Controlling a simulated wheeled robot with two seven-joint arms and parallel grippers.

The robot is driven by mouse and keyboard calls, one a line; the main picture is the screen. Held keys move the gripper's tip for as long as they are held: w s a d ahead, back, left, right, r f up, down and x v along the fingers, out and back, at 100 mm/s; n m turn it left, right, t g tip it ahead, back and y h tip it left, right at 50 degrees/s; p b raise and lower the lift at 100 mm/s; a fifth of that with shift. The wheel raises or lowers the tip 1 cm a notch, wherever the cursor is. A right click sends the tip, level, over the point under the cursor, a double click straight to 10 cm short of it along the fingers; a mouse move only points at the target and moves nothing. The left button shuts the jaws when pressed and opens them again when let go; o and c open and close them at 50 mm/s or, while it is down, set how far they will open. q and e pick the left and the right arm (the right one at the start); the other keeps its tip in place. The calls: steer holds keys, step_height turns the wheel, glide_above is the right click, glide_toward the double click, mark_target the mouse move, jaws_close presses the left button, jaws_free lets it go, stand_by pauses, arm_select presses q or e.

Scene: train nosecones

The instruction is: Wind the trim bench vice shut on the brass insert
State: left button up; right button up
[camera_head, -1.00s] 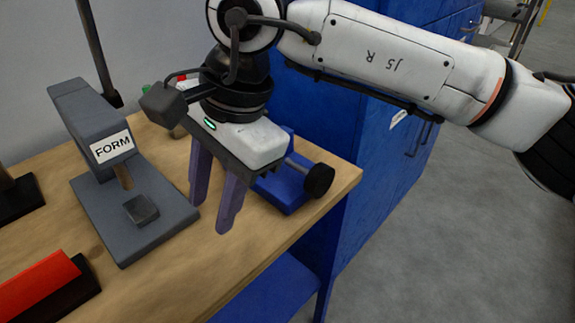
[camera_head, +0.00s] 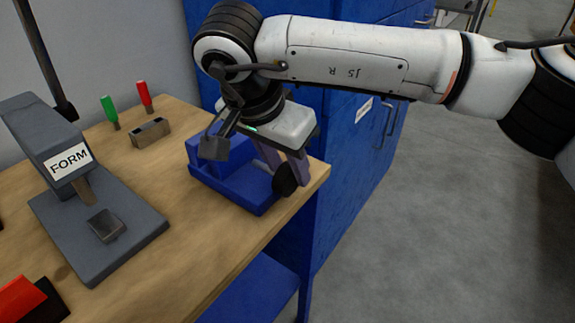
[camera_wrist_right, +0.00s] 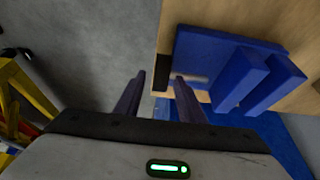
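The blue bench vice (camera_head: 230,182) sits at the bench's right front corner, with a black knob (camera_head: 285,180) on its spindle at the outer end. The wrist view shows its base (camera_wrist_right: 200,55), two upright blue jaws, the grey spindle and the black knob (camera_wrist_right: 161,80). My right gripper (camera_head: 285,180) points down at the knob end. Its two fingers (camera_wrist_right: 160,78) are apart, with the knob showing in the gap between them; I cannot tell whether they touch it. No brass insert can be made out between the jaws. My left gripper is not in view.
A grey press marked FORM (camera_head: 100,230) stands left on the wooden bench (camera_head: 205,245). A small grey-brown block (camera_head: 150,132), a green-handled tool (camera_head: 109,110) and a red-handled tool (camera_head: 145,95) are behind. A blue cabinet (camera_head: 350,150) stands behind the bench corner; grey floor lies right.

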steer(key=shift+w+f, duration=0.1)
steer(key=shift+f, duration=0.15)
jaws_close()
steer(key=shift+d, duration=0.1)
